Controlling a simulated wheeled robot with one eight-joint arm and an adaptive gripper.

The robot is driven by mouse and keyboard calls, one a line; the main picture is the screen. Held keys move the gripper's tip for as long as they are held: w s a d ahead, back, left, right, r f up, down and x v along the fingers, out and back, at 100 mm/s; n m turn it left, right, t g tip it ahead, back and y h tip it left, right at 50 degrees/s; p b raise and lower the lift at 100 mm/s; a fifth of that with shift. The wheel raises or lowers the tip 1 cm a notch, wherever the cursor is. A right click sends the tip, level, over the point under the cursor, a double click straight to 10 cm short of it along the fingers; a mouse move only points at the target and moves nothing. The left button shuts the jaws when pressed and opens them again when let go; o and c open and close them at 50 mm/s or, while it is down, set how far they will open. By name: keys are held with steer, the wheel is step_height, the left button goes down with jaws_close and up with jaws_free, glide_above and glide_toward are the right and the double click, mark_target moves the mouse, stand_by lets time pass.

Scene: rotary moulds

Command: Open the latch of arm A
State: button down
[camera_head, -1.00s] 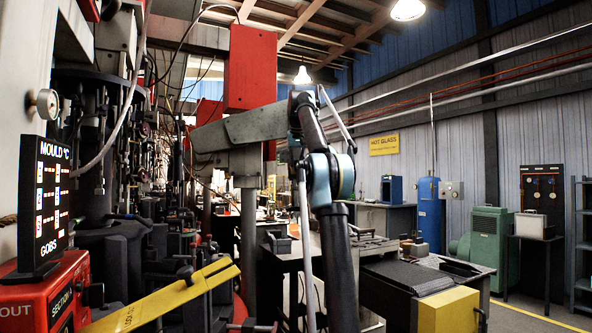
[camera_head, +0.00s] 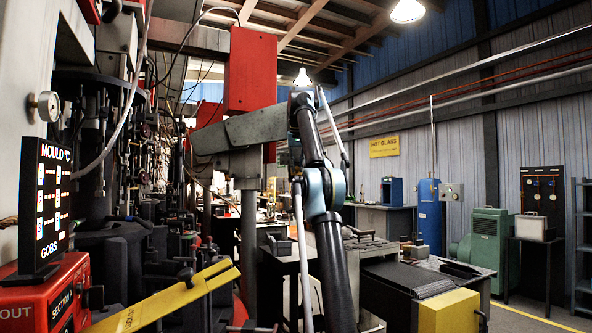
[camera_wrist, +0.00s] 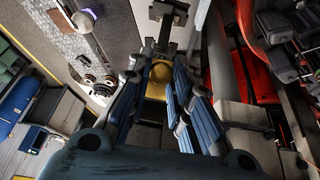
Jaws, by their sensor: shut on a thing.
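My gripper (camera_wrist: 160,62) has its blue-padded fingers closed in on the latch handle in the wrist view. A brass-coloured rounded piece (camera_wrist: 159,74) shows between the fingers. A dark T-shaped bar (camera_wrist: 168,14) stands just past the fingertips. The fingers hide much of the contact, so I cannot tell how far the latch is turned. In the head view my arm stands in the middle, and the fingers and latch cannot be made out there. No label for arm A is readable.
A yellow lockout bar (camera_head: 165,300) slants across the lower left, near the mould display (camera_head: 45,205). Dark machine columns crowd the left. A red box (camera_head: 250,68) hangs above. A bench with a yellow box (camera_head: 447,312) stands right of my arm. Open floor lies far right.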

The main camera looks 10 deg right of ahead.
steer(key=shift+w, duration=0.15)
steer(key=c, duration=1.4)
jaws_free()
steer(key=shift+f, duration=0.1)
steer(key=shift+c, duration=0.2)
steer(key=shift+s+f+t, duration=0.2)
steer(key=shift+f+t, duration=0.1)
steer(key=shift+t, duration=0.4)
